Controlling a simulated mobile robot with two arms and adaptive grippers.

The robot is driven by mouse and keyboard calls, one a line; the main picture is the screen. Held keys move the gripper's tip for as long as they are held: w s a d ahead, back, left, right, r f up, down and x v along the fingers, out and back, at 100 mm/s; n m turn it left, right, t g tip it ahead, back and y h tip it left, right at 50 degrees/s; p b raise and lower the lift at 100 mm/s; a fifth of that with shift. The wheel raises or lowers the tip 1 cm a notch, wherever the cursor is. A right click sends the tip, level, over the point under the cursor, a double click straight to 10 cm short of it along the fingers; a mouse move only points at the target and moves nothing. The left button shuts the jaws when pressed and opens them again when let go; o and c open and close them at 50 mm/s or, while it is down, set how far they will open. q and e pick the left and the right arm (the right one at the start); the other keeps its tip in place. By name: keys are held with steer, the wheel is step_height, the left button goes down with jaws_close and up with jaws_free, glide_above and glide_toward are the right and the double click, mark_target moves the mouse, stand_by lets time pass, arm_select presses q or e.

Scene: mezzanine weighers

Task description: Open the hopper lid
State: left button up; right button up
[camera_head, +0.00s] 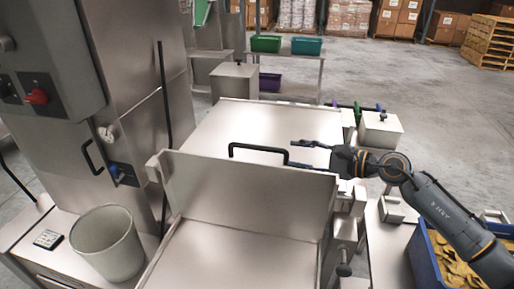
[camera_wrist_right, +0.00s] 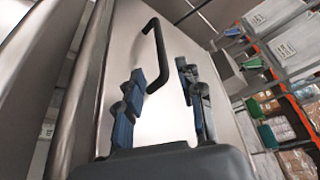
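The hopper lid (camera_head: 240,122) is a broad pale metal panel behind an upright metal plate. A black bar handle (camera_head: 258,148) shows in front of it. My right gripper (camera_head: 296,154) reaches in from the right, its fingers spread and empty at the handle's right end. In the right wrist view the handle (camera_wrist_right: 158,45) stands on the smooth metal lid (camera_wrist_right: 185,40), and its lower end is close to the left finger of my right gripper (camera_wrist_right: 162,75). I cannot tell whether they touch. My left gripper is out of view.
The upright metal plate (camera_head: 245,195) stands in front. A grey bucket (camera_head: 106,243) is at the lower left, beside a control cabinet (camera_head: 45,60). A blue crate (camera_head: 425,262) of yellow-brown pieces is under my right arm. Open floor lies behind.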

mark_target(266, 149)
steer(key=x, duration=0.1)
steer(key=p+x, duration=0.1)
steer(key=x, duration=0.1)
steer(key=p+x, duration=0.1)
steer(key=x, duration=0.1)
steer(key=shift+w+a+r, duration=0.1)
steer(key=shift+a+r, duration=0.2)
arm_select(q)
steer(key=shift+s+d+r+p, duration=0.15)
steer(key=shift+r+p, duration=0.35)
steer(key=shift+r, duration=0.65)
steer(key=shift+s+d+r+p, duration=0.1)
steer(key=shift+r+p, duration=0.35)
steer(key=shift+r, duration=0.65)
arm_select(e)
steer(key=shift+f+x, duration=0.15)
steer(key=shift+x, duration=1.45)
steer(key=shift+f+x, duration=0.15)
steer(key=shift+x, duration=1.45)
steer(key=shift+d, duration=0.1)
jaws_close()
